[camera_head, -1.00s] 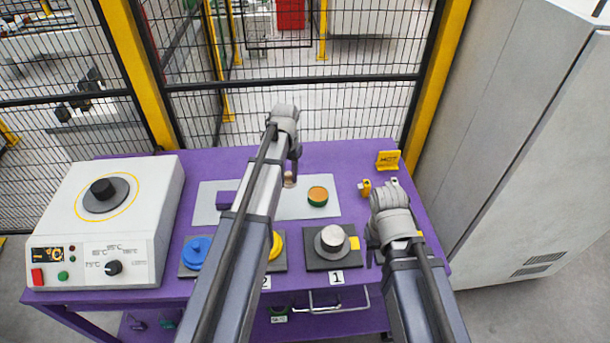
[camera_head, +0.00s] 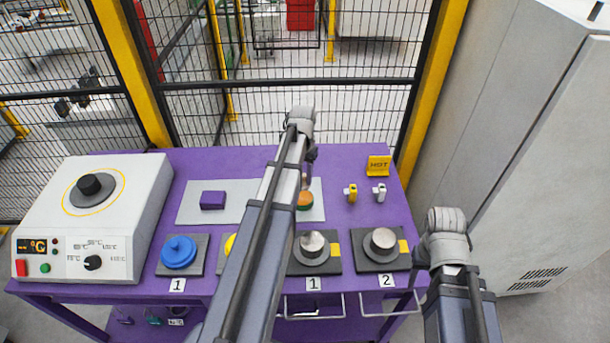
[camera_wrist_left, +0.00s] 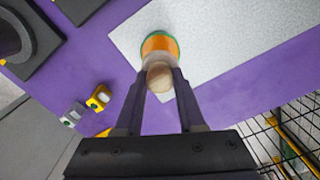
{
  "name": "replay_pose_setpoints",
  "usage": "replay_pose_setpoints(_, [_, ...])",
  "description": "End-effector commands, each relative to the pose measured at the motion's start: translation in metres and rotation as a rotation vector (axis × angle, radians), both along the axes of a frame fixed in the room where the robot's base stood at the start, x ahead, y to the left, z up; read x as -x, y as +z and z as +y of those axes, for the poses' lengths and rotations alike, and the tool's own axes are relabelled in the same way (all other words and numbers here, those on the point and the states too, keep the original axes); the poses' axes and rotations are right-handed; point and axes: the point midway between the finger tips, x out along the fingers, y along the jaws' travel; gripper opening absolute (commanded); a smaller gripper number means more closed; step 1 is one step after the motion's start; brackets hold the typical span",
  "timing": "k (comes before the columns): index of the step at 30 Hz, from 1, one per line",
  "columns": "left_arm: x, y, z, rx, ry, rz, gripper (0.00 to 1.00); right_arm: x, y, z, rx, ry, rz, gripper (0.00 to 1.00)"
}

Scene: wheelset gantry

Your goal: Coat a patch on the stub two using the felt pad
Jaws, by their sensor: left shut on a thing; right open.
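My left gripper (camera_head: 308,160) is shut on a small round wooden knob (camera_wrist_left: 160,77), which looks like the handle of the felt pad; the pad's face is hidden. The knob is above or beside an orange disc with a green rim (camera_head: 305,201), also in the left wrist view (camera_wrist_left: 160,43); I cannot tell if they touch. Stub two (camera_head: 383,240) is a grey metal cylinder on a dark plate behind label 2. Stub one (camera_head: 312,242) stands to its left behind label 1. My right gripper (camera_head: 425,262) is open, low at the table's right edge, its fingers barely visible.
A hot plate unit (camera_head: 95,215) stands left. A blue knobbed part (camera_head: 179,252) and a partly hidden yellow part (camera_head: 230,245) sit on plates. A purple block (camera_head: 213,200) lies on the grey mat (camera_head: 190,208).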

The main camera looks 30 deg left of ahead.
Motion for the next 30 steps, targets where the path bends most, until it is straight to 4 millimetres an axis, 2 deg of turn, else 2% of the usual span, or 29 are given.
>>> replay_pose_setpoints(16, [0.000,-0.052,0.000,0.000,-0.001,0.000,0.00,0.000,-0.052,0.000,0.000,0.000,0.000,0.50])
replay_pose_setpoints(30, [0.000,-0.055,0.000,0.000,0.000,0.000,0.00,0.000,-0.055,0.000,0.000,0.000,0.000,0.50])
